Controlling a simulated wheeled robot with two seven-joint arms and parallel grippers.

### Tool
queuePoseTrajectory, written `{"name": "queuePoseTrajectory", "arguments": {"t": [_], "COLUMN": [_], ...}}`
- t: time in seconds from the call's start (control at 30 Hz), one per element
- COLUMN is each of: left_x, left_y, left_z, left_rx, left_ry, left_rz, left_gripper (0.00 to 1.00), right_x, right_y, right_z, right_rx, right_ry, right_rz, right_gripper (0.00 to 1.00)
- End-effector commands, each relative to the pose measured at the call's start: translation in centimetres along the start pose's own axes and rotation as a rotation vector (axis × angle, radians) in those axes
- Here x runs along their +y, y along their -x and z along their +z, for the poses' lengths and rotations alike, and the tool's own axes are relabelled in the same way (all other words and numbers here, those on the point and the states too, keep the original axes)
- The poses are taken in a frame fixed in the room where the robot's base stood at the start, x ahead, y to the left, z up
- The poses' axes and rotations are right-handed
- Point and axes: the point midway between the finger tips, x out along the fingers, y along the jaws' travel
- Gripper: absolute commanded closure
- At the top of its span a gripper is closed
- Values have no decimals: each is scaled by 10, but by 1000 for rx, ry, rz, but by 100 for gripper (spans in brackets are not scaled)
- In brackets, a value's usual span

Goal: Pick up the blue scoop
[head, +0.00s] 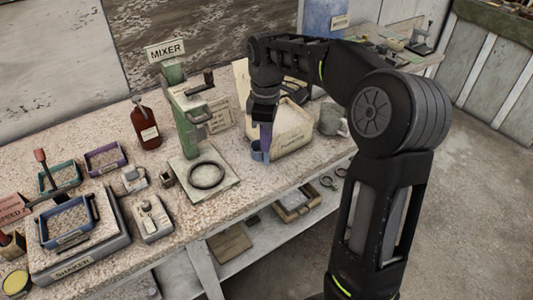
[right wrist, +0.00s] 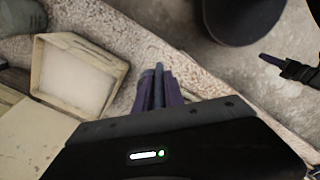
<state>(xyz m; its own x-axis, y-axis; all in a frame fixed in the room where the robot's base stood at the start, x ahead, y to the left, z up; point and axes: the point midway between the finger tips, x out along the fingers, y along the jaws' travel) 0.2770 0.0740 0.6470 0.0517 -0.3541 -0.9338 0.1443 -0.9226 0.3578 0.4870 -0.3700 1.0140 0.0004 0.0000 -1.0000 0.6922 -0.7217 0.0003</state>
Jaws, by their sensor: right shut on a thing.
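The blue scoop (head: 257,151) is a small blue cup at the front edge of the bench, right of the mixer's base. My right gripper (head: 266,146) points down at it, its purple fingers shut on the scoop. In the right wrist view the purple fingers (right wrist: 166,92) are close together, with a slim grey-blue part (right wrist: 158,76) between them, probably the scoop's handle. The fingers hide part of the scoop, and I cannot tell whether it touches the bench. My left gripper (right wrist: 272,60) seems to show as a dark arm end with a purple tip; its opening is unclear.
A cream bin (head: 292,133) with pale powder stands just right of the gripper. The green mixer (head: 183,125) with a black ring (head: 206,175) on its base is to the left. A brown bottle (head: 146,125), small trays and a shaker (head: 80,262) stand farther left. Shelves lie below.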

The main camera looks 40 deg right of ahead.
Motion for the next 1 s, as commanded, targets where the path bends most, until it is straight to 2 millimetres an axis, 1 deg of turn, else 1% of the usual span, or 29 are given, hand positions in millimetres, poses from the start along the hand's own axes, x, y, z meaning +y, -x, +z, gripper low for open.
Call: {"name": "queuePoseTrajectory", "arguments": {"t": [0.03,0.1,0.2,1.0], "left_x": [0,0,0,0], "left_y": [-1,-1,-1,-1], "left_z": [0,0,0,0], "left_rx": [0,0,1,1], "left_ry": [0,0,0,0], "left_rz": [0,1,1,0], "left_gripper": [64,64,64,64], "right_x": [1,0,0,0], "right_y": [7,13,18,17], "right_z": [0,0,0,0], "right_rx": [2,1,0,0], "right_ry": [0,0,0,-1], "right_rz": [3,2,0,0], "right_gripper": [100,100,100,100]}}
